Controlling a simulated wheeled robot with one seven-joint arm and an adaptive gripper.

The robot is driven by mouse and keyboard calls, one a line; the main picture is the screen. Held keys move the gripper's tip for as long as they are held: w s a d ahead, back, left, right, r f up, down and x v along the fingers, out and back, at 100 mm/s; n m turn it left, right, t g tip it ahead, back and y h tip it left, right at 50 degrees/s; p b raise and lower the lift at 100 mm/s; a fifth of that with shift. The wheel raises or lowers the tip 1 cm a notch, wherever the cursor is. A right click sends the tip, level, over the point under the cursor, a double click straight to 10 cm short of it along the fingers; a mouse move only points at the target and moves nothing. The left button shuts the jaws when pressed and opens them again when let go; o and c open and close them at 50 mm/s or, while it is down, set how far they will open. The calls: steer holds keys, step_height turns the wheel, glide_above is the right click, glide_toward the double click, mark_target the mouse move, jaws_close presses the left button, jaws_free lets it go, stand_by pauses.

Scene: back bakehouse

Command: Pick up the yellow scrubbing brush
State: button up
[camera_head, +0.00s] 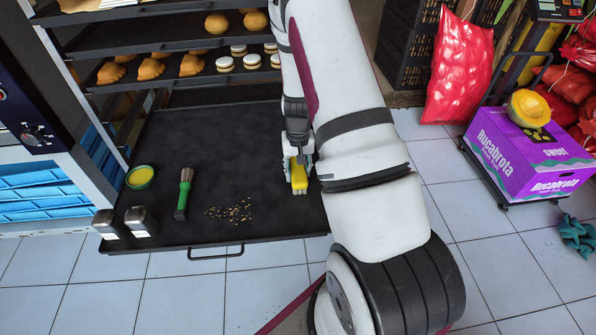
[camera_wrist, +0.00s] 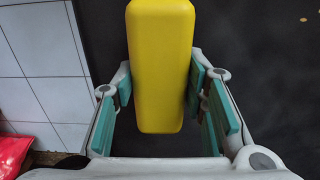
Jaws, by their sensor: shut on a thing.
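The yellow scrubbing brush (camera_head: 299,178) is at the right side of the black pulled-out tray (camera_head: 190,150) in the head view. My gripper (camera_head: 297,163) is around it, partly hidden by my arm. In the wrist view the brush (camera_wrist: 161,65) shows as a smooth yellow block between the teal-padded fingers of my gripper (camera_wrist: 158,95). The fingers are shut on it. Its bristles are not visible in the wrist view. I cannot tell whether the brush touches the tray or hangs just above it.
Racks with pastries (camera_head: 152,69) stand behind. A purple box (camera_head: 522,155) is at the right.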

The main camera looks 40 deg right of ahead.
mark_target(300, 170)
steer(key=shift+r, duration=0.45)
steer(key=r, duration=0.1)
steer(key=s+r+p, duration=0.1)
steer(key=shift+r, duration=0.3)
steer(key=s, duration=0.5)
steer(key=s+a+p, duration=0.1)
steer(key=s, duration=0.4)
steer(key=s+a+r, duration=0.1)
steer(key=s, duration=0.4)
steer(key=shift+a+r+p, duration=0.1)
steer(key=shift+p, duration=0.25)
